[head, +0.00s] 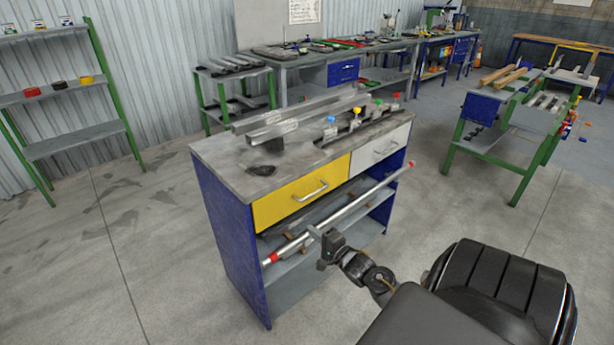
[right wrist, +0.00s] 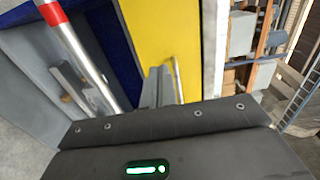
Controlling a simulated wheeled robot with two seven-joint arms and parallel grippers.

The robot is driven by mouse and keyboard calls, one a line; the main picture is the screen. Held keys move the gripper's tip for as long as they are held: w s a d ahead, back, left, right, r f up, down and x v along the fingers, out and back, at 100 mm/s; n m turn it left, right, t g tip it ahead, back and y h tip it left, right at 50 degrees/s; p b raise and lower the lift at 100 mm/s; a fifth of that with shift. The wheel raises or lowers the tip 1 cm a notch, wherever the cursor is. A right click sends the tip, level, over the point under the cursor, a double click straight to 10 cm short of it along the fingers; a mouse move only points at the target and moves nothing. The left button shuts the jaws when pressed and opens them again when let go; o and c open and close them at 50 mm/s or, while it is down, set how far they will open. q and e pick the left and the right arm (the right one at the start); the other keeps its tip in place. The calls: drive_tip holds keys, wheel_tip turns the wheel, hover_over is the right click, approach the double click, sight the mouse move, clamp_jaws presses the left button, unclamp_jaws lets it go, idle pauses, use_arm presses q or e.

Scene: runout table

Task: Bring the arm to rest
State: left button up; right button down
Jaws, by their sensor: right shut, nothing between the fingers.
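My right gripper (head: 316,233) is shut and empty. It is in front of the runout table (head: 222,165), close to a long metal tube with red ends (head: 340,212); I cannot tell whether it touches the tube. In the right wrist view the gripper's grey fingers (right wrist: 160,86) are together, in front of the yellow drawer (right wrist: 158,30). The tube (right wrist: 82,45) passes to the left of them there. My left gripper is not in view.
The table has a yellow drawer (head: 300,192), a grey drawer (head: 380,149) and open shelves. Metal profiles (head: 300,115) and a row of coloured knobs (head: 357,111) are on top. A green-legged stand (head: 485,142) is at right.

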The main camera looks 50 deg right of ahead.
drive_tip(key=shift+s, duration=0.3)
drive_tip(key=s+a+f+n+g, duration=0.25)
drive_tip(key=s+f+n, duration=0.25)
drive_tip(key=f, duration=0.5)
drive_tip(key=s+a+f+n+g, duration=0.2)
drive_tip(key=s+f+n+g, duration=0.25)
drive_tip(key=f, duration=0.65)
drive_tip(key=s+a+f+n+g, duration=0.3)
drive_tip(key=s+f+n, duration=0.25)
drive_tip(key=f, duration=0.45)
drive_tip(key=s+a+f+n+g, duration=0.2)
drive_tip(key=s+a+f, duration=0.2)
drive_tip(key=s, duration=0.5)
drive_tip(key=s+a+f+n+g+y, duration=0.1)
drive_tip(key=s+a+f+n+g, duration=0.1)
drive_tip(key=s+a+f, duration=0.3)
drive_tip(key=s+a+f+n+g, duration=0.2)
drive_tip(key=s+a, duration=0.5)
drive_tip(key=s, duration=0.6)
wheel_tip(320, 180, down, 2)
drive_tip(key=shift+s+f+g+y, duration=0.15)
drive_tip(key=shift+s+g+y, duration=0.15)
drive_tip(key=shift+s+g, duration=0.15)
